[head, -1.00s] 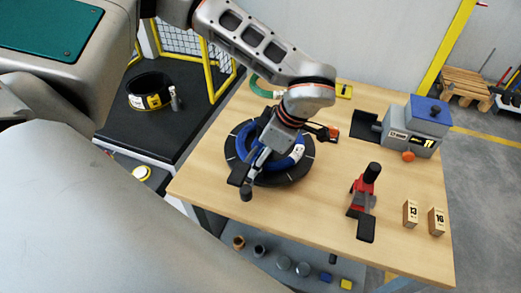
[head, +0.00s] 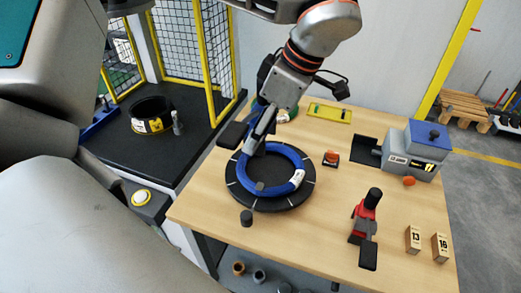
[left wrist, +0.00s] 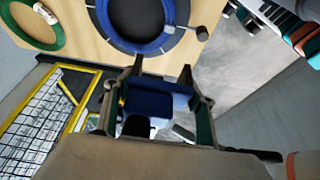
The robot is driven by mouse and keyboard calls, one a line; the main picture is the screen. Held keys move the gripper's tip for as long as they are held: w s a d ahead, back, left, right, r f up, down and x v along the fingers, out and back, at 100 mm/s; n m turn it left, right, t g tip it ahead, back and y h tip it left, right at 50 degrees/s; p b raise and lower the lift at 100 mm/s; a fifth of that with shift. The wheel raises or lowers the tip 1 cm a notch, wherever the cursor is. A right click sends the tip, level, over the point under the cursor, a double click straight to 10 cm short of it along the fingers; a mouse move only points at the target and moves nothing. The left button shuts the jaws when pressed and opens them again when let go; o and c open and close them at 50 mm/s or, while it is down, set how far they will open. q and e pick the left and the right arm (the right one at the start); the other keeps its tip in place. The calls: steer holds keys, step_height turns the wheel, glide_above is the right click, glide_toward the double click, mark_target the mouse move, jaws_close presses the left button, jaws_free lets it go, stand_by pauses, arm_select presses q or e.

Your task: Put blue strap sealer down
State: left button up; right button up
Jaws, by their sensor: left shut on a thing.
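My left gripper (head: 268,112) hangs over the back left part of the turntable in the head view. It is shut on the blue strap sealer, whose blue body (left wrist: 152,104) sits between the fingers in the left wrist view. A blue coil (head: 303,164) lies on the black round turntable (head: 308,187) on the wooden table (head: 325,235). My right gripper is not in view.
A red tool (head: 362,216) stands at the table's right front, near two numbered wooden blocks (head: 413,239). A grey machine (head: 412,152) is at the back right. A green coil (head: 287,114) lies behind the gripper. The front middle of the table is clear.

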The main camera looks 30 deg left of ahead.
arm_select(q)
steer(key=shift+r, duration=1.55)
steer(key=m, duration=0.1)
steer(key=w+m+t, duration=0.1)
steer(key=shift+f+m, duration=0.3)
steer(key=m, duration=0.1)
steer(key=w+m+t, duration=0.1)
steer(key=m, duration=0.2)
steer(key=shift+w+f+m+t, duration=0.3)
steer(key=shift+f+t, duration=0.05)
steer(key=shift+t, duration=0.05)
steer(key=shift+w+d+f+m+t+h, duration=0.1)
steer(key=shift+w+m+t+h, duration=0.1)
steer(key=shift+m, duration=0.4)
steer(key=shift+w+d+m+t+h, duration=0.1)
steer(key=shift+w+m+t+h, duration=0.1)
steer(key=shift+m, duration=0.4)
steer(key=shift+w+d+m+t+h, duration=0.25)
steer(key=shift+d+m+t+h, duration=0.1)
steer(key=shift+m, duration=0.9)
steer(key=shift+w+d+m+t+h, duration=0.25)
steer(key=shift+m+h, duration=0.15)
steer(key=shift+m, duration=0.9)
steer(key=shift+w+d+m+t+h, duration=0.25)
steer(key=shift+m+t+h, duration=0.1)
steer(key=shift+m, duration=0.9)
